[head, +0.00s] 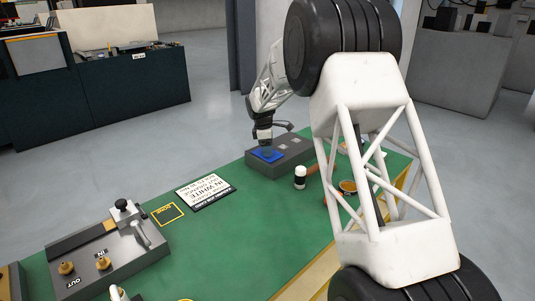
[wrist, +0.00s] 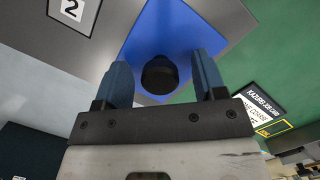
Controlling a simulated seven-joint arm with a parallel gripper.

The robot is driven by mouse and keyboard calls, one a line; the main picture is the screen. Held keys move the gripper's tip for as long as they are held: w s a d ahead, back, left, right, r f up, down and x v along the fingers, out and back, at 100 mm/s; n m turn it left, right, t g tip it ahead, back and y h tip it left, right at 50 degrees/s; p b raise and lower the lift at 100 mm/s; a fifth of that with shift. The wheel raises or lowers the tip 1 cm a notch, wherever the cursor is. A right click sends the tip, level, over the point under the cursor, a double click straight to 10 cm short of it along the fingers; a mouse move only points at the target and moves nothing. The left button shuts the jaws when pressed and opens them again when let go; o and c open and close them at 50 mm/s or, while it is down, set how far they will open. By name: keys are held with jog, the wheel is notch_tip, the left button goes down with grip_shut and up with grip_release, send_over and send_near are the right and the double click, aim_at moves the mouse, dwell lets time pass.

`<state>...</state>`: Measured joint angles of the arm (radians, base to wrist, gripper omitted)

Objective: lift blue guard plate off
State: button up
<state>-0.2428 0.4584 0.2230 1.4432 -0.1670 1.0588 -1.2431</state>
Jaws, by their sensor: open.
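The blue guard plate (head: 262,158) lies on top of the grey block (head: 293,151) at the back of the green table. In the wrist view the blue guard plate (wrist: 150,35) carries a round black knob (wrist: 160,76). My gripper (wrist: 162,64) is open, with one finger on each side of the knob and a visible gap to both. In the head view my gripper (head: 266,147) is low over the plate and hides part of it. I cannot tell how far down the fingers reach along the knob.
A label with a 2 (wrist: 72,10) is near the plate. A sign (head: 205,191), a yellow-outlined square (head: 167,214) and a grey fixture (head: 110,262) are to the left.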

dwell(0.4)
jog(key=c, duration=1)
jog(key=shift+c, duration=0.2)
jog(key=shift+r, duration=0.15)
jog(key=shift+r, duration=1.45)
jog(key=shift+s+r, duration=0.2)
jog(key=s+d+r, duration=0.1)
jog(key=s+d, duration=0.2)
jog(key=s, duration=1.2)
jog(key=shift+s+d+r, duration=0.15)
jog(key=shift+d+r, duration=0.05)
jog(key=shift+r, duration=0.2)
